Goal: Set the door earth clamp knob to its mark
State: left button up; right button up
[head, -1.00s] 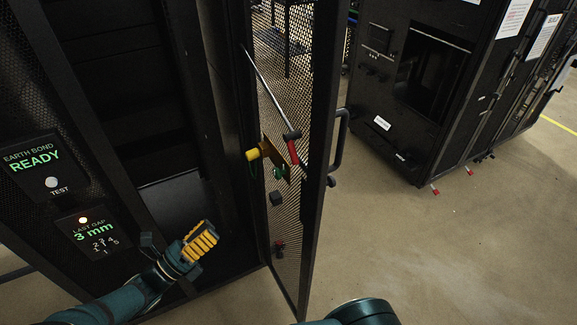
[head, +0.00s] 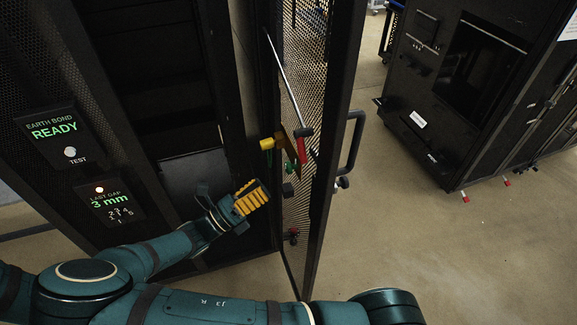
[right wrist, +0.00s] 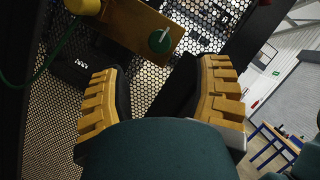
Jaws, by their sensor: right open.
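A brass plate (right wrist: 138,25) is mounted on the mesh door (head: 317,215). It carries a round green knob (right wrist: 160,40) with a pale line on its face; the knob also shows small in the head view (head: 290,167). A yellow knob (head: 267,143) sits at the plate's left end. Which one is the earth clamp knob, and its mark, I cannot tell. My right gripper (head: 252,196) is left of the door and below the plate. In the right wrist view its yellow-padded fingers (right wrist: 160,95) are apart and empty, with the green knob ahead. My left gripper is out of view.
A red-handled rod (head: 302,148) lies along the door, with a black block (head: 288,190) below the plate. The door handle (head: 354,145) sticks out right. The rack shows an EARTH BOND READY panel (head: 55,130) and a 3 mm display (head: 108,203).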

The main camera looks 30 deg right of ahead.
aim_at(286, 169)
jog(key=x, duration=0.8)
jog(key=shift+d+r, duration=0.1)
jog(key=shift+d, duration=0.2)
grip_shut()
